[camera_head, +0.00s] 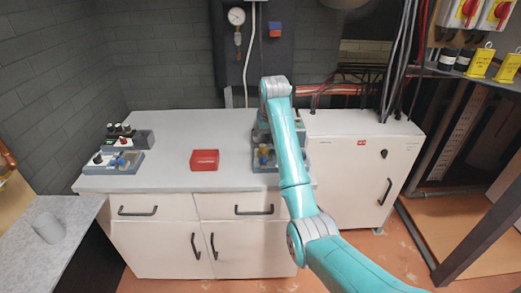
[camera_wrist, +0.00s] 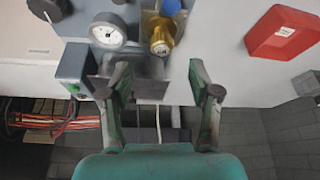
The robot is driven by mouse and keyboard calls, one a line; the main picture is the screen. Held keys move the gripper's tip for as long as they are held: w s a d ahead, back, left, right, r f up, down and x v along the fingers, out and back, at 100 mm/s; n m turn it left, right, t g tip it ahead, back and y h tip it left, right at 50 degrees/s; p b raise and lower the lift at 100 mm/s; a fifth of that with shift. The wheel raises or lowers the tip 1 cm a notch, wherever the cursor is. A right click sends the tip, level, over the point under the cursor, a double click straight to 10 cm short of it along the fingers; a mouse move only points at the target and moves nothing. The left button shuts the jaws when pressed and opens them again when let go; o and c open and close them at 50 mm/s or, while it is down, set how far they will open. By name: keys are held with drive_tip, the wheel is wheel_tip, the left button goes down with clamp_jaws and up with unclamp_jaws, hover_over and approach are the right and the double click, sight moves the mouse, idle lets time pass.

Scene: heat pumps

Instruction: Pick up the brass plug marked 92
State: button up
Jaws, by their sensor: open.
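A brass-coloured piece (camera_wrist: 161,38) with a blue part at its top edge stands on a grey block in the wrist view, next to a round white gauge (camera_wrist: 108,31). No number 92 can be read on it. In the head view a small brass-coloured piece (camera_head: 263,154) shows on the grey block, left of my arm. My gripper (camera_wrist: 160,78) is open and empty in the wrist view. Its two fingers point toward the block, and the brass piece lies beyond the gap between them, apart from both. In the head view my gripper is hidden behind my arm.
A red tray (camera_head: 205,160) sits mid-counter; it also shows in the wrist view (camera_wrist: 285,32). Another grey block with several fittings (camera_head: 115,161) stands at the left. A white cabinet (camera_head: 355,180) stands right of my arm.

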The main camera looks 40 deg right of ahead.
sight(263, 146)
drive_tip(key=x, duration=0.8)
drive_tip(key=shift+w, duration=0.2)
clamp_jaws()
